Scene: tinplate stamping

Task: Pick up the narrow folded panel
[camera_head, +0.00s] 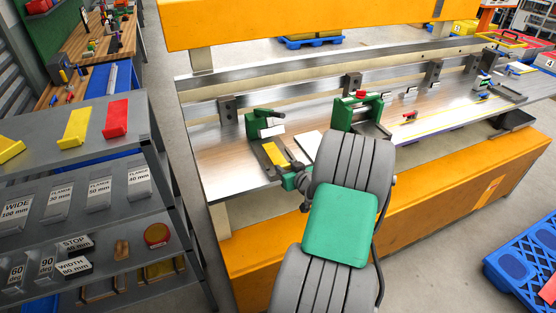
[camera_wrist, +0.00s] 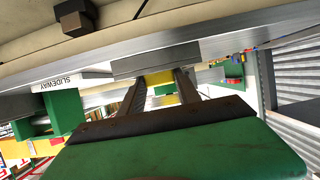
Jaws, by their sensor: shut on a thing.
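The narrow folded panel appears to be the short pale-grey metal strip (camera_head: 272,131) beside the left green fixture (camera_head: 256,122). It shows in the wrist view as a grey bar (camera_wrist: 155,62) across the tips of my two dark fingers. My gripper (camera_head: 273,145) is shut on it, also in the wrist view (camera_wrist: 160,78). Something yellow shows between the fingers. I cannot tell whether the panel still touches the fixture or bench. My arm hides part of the bench front.
A second green fixture (camera_head: 358,110) with a red knob stands to the right on the long bench (camera_head: 225,165). A white sheet (camera_head: 309,144) lies between the fixtures. A grey shelf (camera_head: 40,135) with yellow and red pieces stands left. A blue pallet (camera_head: 515,270) is on the floor at right.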

